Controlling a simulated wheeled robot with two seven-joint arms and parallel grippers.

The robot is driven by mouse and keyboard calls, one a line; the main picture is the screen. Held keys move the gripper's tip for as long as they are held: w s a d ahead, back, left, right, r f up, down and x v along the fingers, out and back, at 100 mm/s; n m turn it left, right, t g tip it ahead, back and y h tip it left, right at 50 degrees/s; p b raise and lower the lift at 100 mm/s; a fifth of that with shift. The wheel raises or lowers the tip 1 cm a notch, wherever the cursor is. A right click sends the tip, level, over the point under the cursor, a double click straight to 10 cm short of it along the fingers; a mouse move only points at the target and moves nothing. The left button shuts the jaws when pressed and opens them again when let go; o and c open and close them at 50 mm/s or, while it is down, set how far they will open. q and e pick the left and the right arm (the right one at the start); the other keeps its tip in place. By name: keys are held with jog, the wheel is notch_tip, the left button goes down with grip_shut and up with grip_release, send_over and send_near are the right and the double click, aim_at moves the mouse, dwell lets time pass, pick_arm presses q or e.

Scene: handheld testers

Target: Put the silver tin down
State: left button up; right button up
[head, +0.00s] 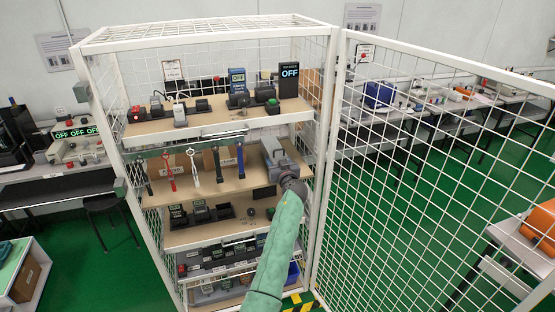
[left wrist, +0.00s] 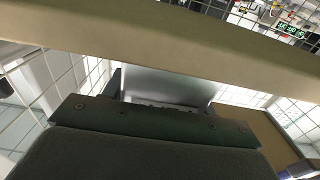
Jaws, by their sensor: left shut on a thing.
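My left gripper (head: 277,156) reaches into the right end of the middle shelf of the white wire-mesh cabinet, with my green-sleeved arm coming up from below. In the left wrist view, the silver tin (left wrist: 165,86) shows as a smooth grey metallic face just beyond the dark gripper body. The gripper is shut on the tin. Its fingertips and the tin's underside are hidden, so I cannot tell whether the tin touches the shelf board. In the head view the tin is hard to tell from the grey gripper. My right gripper is not in view.
The middle shelf (head: 232,186) has free board left of my gripper, behind hanging tools (head: 193,168). The upper shelf's beige board (left wrist: 160,42) crosses close over the gripper. Testers (head: 237,80) stand on the upper shelf. The mesh door (head: 430,170) stands open at the right.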

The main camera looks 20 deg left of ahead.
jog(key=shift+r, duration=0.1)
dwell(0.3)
pick_arm(q)
jog(key=o, duration=1.2)
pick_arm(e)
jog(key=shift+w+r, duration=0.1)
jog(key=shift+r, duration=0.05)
pick_arm(q)
jog(key=shift+r, duration=0.1)
